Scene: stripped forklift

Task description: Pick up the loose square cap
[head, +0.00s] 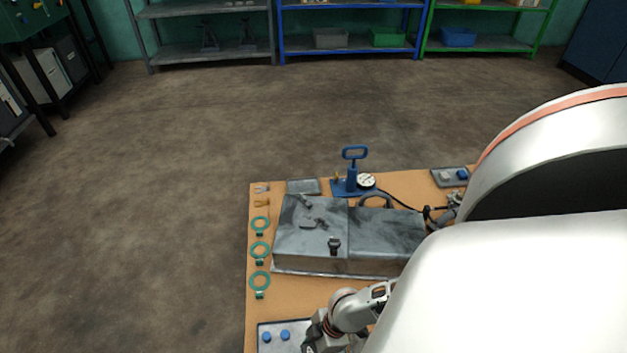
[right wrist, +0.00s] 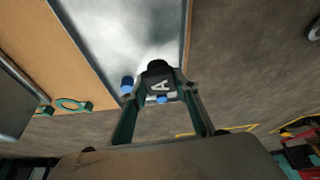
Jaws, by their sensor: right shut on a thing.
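The cap sits between the two fingertips, near the edge of a grey tray (right wrist: 105,22); I cannot tell the gap between cap and tray. In the head view my right gripper (head: 318,338) is at the bottom, beside the tray (head: 302,347) at the table's front left corner. The cap's underside is hidden. My left gripper is not in view.
Blue caps (head: 285,335) stand on the tray. A grey metal tank (head: 385,235) with a dark fitting (head: 334,246) fills the table's middle. Green rings (head: 260,250) line the left edge. A blue hand pump (head: 352,180) stands behind. The floor left of the table is clear.

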